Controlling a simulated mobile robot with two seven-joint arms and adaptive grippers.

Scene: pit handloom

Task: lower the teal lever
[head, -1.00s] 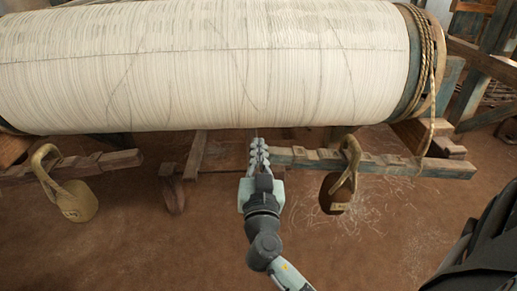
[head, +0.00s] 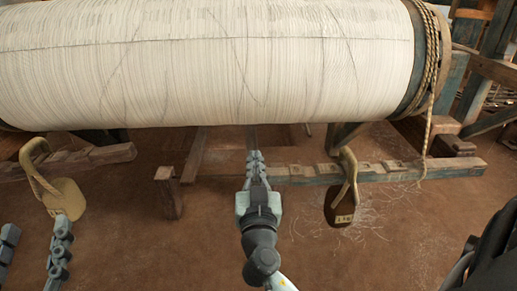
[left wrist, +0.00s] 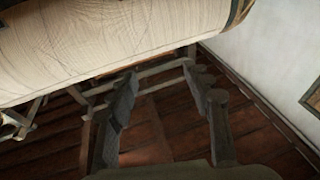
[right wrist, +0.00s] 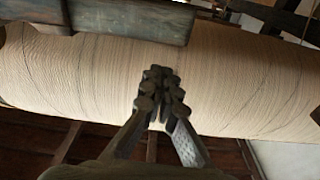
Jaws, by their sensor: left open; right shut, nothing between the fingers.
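The teal lever (head: 420,172) is a notched beam with worn teal paint under the roll in the head view, lying near level. A weight (head: 343,213) hangs on it by a curved hook. My right gripper (head: 254,157) is shut and empty at the lever's left end; whether it touches is unclear. Its fingers also show in the right wrist view (right wrist: 160,76) in front of the roll. My left gripper (head: 37,230) is open and empty at the lower left, apart from the lever. The left wrist view shows its spread fingers (left wrist: 163,82).
The large thread-wound roll (head: 200,65) spans the top, with rope (head: 432,60) at its right end. A second notched beam (head: 105,155) with its own weight (head: 65,197) is at left. A short wooden post (head: 167,193) stands between the beams. The floor in front is mostly clear.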

